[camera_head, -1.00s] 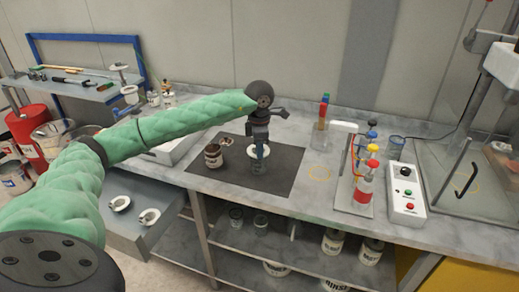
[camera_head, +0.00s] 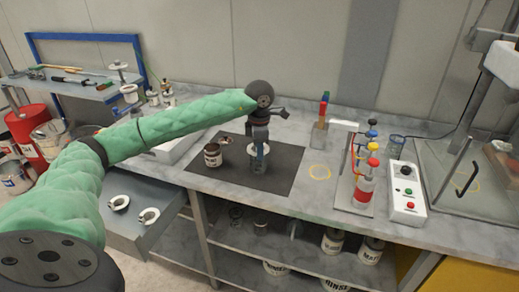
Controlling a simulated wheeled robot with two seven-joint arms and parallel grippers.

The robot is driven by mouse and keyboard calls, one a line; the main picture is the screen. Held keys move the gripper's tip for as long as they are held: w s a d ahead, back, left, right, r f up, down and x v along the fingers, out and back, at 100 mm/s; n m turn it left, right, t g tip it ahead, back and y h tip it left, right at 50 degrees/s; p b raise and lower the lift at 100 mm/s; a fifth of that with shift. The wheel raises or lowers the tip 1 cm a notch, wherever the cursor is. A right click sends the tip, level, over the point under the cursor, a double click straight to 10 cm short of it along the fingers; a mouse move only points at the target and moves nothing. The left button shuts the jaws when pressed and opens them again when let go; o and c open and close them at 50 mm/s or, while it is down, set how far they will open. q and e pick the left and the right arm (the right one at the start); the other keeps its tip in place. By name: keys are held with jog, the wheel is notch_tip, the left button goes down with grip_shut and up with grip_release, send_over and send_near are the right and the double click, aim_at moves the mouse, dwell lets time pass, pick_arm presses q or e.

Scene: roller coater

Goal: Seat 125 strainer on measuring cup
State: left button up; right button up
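My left gripper (camera_head: 259,148) points down over the dark mat (camera_head: 283,172) on the bench. A pale, round-rimmed piece (camera_head: 266,149) shows around its fingers, just above the mat; it looks like the strainer at the measuring cup. The gripper covers much of it, so I cannot tell whether the strainer is seated on the cup or which is held. The fingertips are too small and overlapped to show their opening. My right gripper is out of view.
An open can (camera_head: 213,155) stands left of the gripper on the mat. Bottles (camera_head: 364,185) and a control box (camera_head: 406,190) stand to the right.

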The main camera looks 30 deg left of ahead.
pick_arm(q)
jog(key=shift+a+f, duration=0.1)
jog(key=shift+f, duration=0.25)
jog(key=shift+w+r+b, duration=0.1)
jog(key=shift+r+b, duration=0.2)
jog(key=shift+r, duration=0.2)
notch_tip(320, 180, up, 7)
jog(key=shift+r+b, duration=0.2)
jog(key=shift+b, duration=0.6)
